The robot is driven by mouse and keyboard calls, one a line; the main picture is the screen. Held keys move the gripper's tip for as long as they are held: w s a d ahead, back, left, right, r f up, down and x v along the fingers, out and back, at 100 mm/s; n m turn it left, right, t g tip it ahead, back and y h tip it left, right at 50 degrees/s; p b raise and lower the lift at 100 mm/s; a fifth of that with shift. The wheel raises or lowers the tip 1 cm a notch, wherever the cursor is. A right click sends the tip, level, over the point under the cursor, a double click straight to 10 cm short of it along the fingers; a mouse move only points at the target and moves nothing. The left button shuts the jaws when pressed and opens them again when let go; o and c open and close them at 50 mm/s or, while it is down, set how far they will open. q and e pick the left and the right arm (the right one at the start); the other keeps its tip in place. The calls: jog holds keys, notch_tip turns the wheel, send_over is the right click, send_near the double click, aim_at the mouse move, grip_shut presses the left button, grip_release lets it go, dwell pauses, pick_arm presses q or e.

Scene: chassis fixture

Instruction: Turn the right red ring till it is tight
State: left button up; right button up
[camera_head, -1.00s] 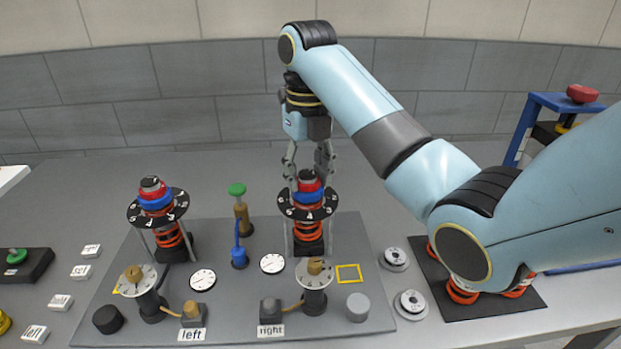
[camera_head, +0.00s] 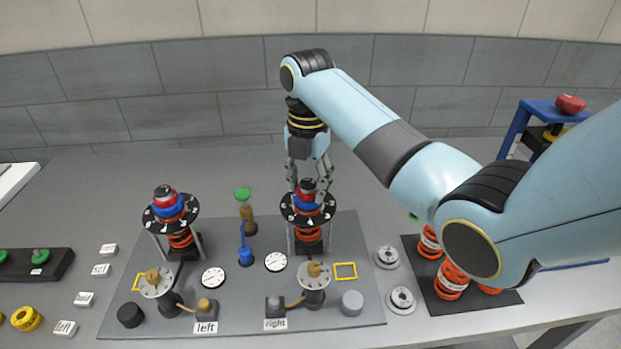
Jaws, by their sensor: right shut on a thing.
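The right strut assembly (camera_head: 308,233) stands upright at the back right of the grey fixture plate, behind the "right" label (camera_head: 275,324). Its red ring (camera_head: 306,187) sits near the top, above a blue ring (camera_head: 304,200) and a numbered black disc (camera_head: 289,207). My right gripper (camera_head: 309,191) points down from above, with its fingers shut around the red ring, partly hiding it. The left strut assembly (camera_head: 182,241) has a similar red ring (camera_head: 165,199) on top and is untouched. My left gripper is not in view.
Round white dials (camera_head: 213,278) lie on the plate (camera_head: 240,338). Orange springs (camera_head: 452,282) stand on a black mat at right, under my right arm. A blue frame (camera_head: 520,130) stands behind.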

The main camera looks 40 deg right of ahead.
jog(key=m, duration=0.7)
jog(key=o, duration=1)
jog(key=shift+c, duration=0.2)
notch_tip(320, 180, up, 7)
jog(key=shift+r, duration=0.1)
